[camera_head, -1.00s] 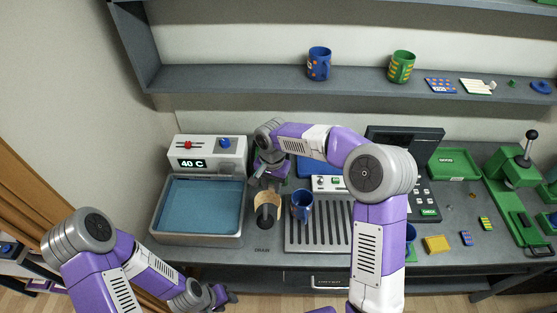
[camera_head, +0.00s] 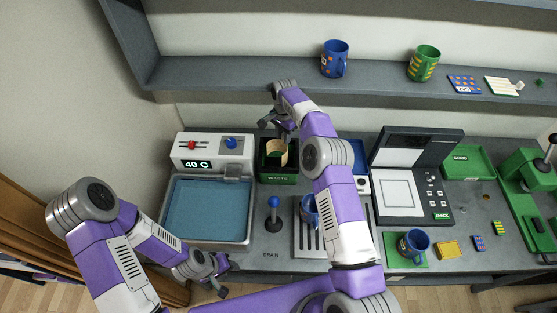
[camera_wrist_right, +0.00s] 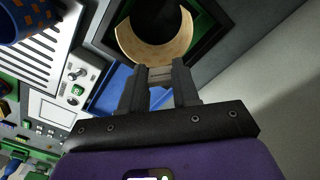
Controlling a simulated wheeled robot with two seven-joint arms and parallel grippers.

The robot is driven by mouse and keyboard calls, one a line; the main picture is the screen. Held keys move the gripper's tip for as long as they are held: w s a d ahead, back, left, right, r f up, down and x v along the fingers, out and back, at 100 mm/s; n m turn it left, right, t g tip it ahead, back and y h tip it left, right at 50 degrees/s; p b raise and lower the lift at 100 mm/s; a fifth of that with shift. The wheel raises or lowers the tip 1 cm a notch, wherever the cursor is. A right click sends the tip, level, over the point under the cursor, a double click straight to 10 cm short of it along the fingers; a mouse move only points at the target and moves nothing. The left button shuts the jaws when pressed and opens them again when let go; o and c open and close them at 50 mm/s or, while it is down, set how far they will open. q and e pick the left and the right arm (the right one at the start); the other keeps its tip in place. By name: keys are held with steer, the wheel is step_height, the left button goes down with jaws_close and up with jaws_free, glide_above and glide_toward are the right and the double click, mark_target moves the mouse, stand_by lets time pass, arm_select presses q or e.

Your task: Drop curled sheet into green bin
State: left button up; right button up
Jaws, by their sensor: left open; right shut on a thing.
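The curled sheet (camera_head: 276,154) is a tan, curved strip. It is in the jaws of my right gripper (camera_head: 287,136), over the mouth of the green bin (camera_head: 278,179), which is marked WASTE. In the right wrist view, the right gripper (camera_wrist_right: 160,78) is shut on the near edge of the curled sheet (camera_wrist_right: 155,54). The dark rim and green inside of the bin (camera_wrist_right: 202,22) show behind the sheet. Whether the sheet touches the bin is unclear. My left gripper (camera_head: 212,282) is open and empty by the bench's front edge.
A water bath (camera_head: 208,212) reading 40 C stands left of the bin. A knobbed lever (camera_head: 273,212), slatted drain tray (camera_head: 303,240) and blue mug (camera_head: 309,209) are in front. A heat press (camera_head: 400,195) stands right. A shelf (camera_head: 215,72) runs above.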

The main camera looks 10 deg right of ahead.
mark_target(283, 145)
steer(key=shift+f+b, duration=1.5)
steer(key=shift+f, duration=1.55)
steer(key=o, duration=1)
steer(key=shift+c, duration=0.2)
steer(key=shift+r, duration=0.1)
step_height(283, 145, up, 8)
steer(key=shift+f, duration=0.25)
steer(key=shift+s, duration=0.1)
